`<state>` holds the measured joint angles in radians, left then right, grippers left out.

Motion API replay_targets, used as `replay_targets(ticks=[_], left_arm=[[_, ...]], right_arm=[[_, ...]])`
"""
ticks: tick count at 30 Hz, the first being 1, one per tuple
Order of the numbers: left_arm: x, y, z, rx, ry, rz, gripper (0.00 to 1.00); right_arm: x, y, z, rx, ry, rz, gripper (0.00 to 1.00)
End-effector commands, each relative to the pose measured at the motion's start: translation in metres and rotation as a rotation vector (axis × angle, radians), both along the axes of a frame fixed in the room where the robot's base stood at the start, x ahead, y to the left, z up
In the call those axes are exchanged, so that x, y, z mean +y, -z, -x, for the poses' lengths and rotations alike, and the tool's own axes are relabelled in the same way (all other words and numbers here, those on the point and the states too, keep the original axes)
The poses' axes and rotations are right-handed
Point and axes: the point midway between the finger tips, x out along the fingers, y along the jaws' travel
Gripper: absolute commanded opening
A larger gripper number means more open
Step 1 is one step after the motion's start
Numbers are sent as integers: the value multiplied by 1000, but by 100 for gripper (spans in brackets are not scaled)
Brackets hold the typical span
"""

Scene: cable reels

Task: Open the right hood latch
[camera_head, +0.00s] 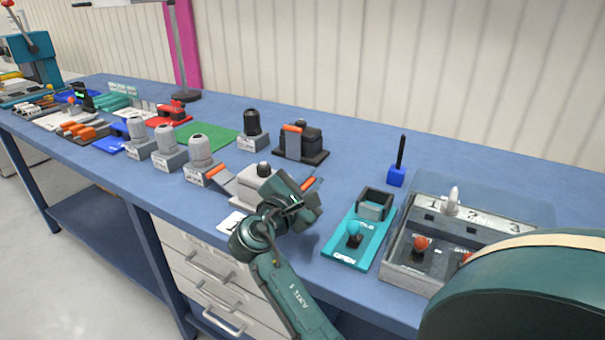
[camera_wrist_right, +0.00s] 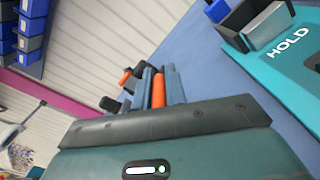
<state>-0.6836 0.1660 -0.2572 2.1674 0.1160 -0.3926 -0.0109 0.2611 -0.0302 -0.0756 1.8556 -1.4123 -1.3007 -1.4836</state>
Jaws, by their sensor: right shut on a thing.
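A light grey hood (camera_head: 257,186) with a black knob on top stands on the blue bench, partly hidden by my right arm. Its left orange latch (camera_head: 221,172) slants outward on its left side. The right orange latch (camera_head: 309,183) shows beside my right gripper (camera_head: 311,190), at the hood's right side. In the wrist view this orange latch (camera_wrist_right: 158,90) sits between the blue-grey fingers, and the gripper is shut on it. The latch's lower part is hidden behind the gripper body. My left gripper is not in view.
A dark hood (camera_head: 301,143) with an orange latch stands behind. A teal HOLD/OPEN plate (camera_head: 352,243) with a lever lies to the right, beside a grey numbered switch box (camera_head: 420,262). Grey connectors (camera_head: 199,152) stand to the left. Bare bench lies between gripper and plate.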

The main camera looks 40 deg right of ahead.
Motion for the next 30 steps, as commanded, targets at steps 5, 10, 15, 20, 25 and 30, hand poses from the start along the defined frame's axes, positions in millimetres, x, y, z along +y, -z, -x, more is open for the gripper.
replay_targets(ticks=[5,10,15,20,25,30], left_arm=[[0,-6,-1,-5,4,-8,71],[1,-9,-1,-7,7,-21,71],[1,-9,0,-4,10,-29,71],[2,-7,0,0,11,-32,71],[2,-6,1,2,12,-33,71],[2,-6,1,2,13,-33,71]], right_arm=[[-4,3,9,-99,1,-42,0],[-6,6,13,-92,1,-39,0],[-7,9,16,-89,2,-38,0],[-7,11,17,-89,1,-37,0],[-7,11,16,-88,1,-36,0],[-7,11,16,-88,1,-36,18]])
